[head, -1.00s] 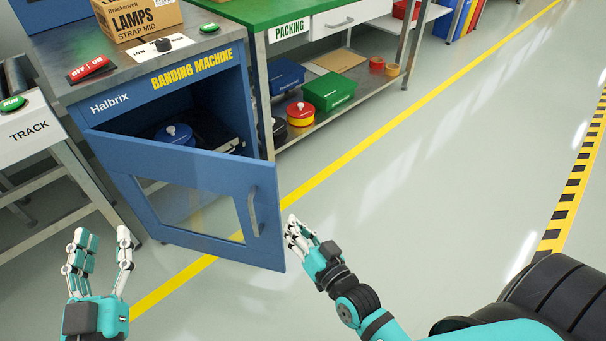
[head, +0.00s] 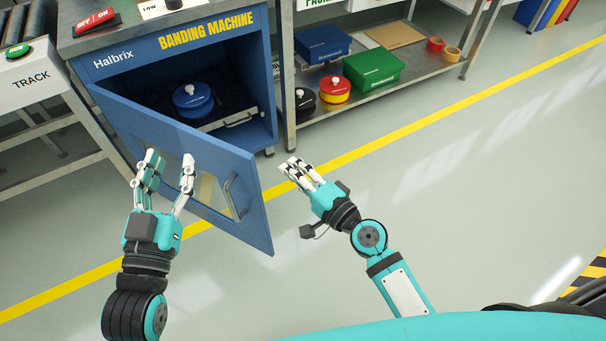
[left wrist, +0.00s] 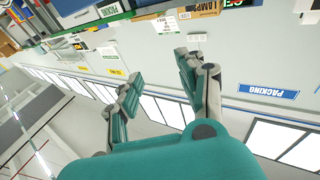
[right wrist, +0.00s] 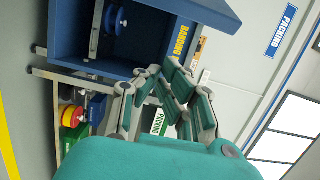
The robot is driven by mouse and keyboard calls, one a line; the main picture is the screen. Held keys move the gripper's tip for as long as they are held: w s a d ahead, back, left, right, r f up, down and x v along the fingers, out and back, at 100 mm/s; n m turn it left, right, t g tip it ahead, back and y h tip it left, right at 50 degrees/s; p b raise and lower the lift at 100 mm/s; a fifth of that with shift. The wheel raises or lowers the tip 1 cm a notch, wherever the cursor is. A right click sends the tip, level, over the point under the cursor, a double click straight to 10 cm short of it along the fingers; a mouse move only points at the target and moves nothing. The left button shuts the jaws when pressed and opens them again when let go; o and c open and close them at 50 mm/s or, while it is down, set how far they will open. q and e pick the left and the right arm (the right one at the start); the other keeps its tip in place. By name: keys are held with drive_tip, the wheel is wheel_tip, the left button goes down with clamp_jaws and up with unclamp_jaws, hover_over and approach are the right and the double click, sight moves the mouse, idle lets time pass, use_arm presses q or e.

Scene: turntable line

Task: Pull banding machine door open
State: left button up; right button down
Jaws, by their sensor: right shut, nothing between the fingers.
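The blue banding machine (head: 128,68) stands at the upper left, its door (head: 150,120) swung well open toward me. The door has a clear window and a grey bar handle (head: 232,197) near its free edge. A blue round pot (head: 192,101) sits inside on a metal rack. My left gripper (head: 172,162) is open and empty, in front of the door and overlapping its window in the head view. My right gripper (head: 290,166) is shut and empty, just right of the door's free edge and apart from the handle. The right wrist view shows the door edge (right wrist: 205,10) and the machine's open inside.
A track stand (head: 32,85) is left of the machine. A packing bench (head: 385,88) on the right holds a blue box (head: 322,44), a green box (head: 373,70) and pots on its lower shelf.

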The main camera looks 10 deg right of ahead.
drive_tip(key=shift+w+a, duration=0.25)
drive_tip(key=shift+a, duration=0.6)
drive_tip(key=shift+w+a, duration=0.2)
drive_tip(key=shift+a, duration=0.65)
drive_tip(key=shift+w+a, duration=0.25)
drive_tip(key=shift+a, duration=0.6)
